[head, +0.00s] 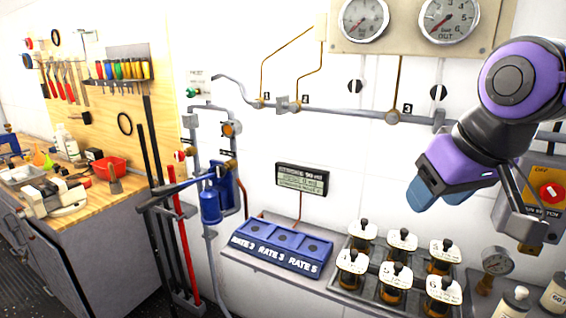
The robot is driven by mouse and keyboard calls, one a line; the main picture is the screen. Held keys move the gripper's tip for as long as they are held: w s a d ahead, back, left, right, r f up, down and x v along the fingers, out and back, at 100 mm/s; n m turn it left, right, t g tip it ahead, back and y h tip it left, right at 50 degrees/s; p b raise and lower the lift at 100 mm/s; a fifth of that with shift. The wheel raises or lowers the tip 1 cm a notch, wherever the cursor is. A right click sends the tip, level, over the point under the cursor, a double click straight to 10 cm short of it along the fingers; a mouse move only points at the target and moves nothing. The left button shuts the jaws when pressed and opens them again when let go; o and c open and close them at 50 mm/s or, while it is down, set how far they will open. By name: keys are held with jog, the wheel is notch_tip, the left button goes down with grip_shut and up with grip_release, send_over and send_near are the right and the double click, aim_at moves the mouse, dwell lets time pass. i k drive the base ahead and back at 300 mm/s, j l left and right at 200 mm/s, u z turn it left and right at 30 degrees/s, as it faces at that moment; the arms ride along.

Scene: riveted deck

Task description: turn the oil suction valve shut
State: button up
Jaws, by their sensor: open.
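No label reading oil suction is legible, so I cannot tell which fitting is that valve. Candidates on the wall pipework are an orange-faced round fitting (231,129), a red-and-white fitting (181,156), and small fittings tagged 1 (260,103) and 3 (393,117) along the horizontal pipe. A blue cylinder (210,206) hangs below the left pipes, with a long bar crossing in front. My gripper (440,201) has blue jaws, held open in the air at right, well away from the left pipes. It appears to hold nothing.
Below are a blue RATE block (283,246) and a rack of capped jars (402,275). Two gauges (450,18) are above; a red-knob switch box (547,195) is behind my arm. A wooden workbench (130,187) with tools stands left. White wall lies between gripper and pipes.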

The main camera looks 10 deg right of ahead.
aim_at(179, 156)
jog(key=i+j, duration=0.75)
jog(key=j, duration=0.2)
jog(key=i+j+u, duration=0.15)
jog(key=i+j, duration=0.55)
jog(key=j, duration=0.3)
jog(key=i+j, duration=0.8)
jog(key=k+j+u, duration=0.05)
jog(key=j, duration=0.05)
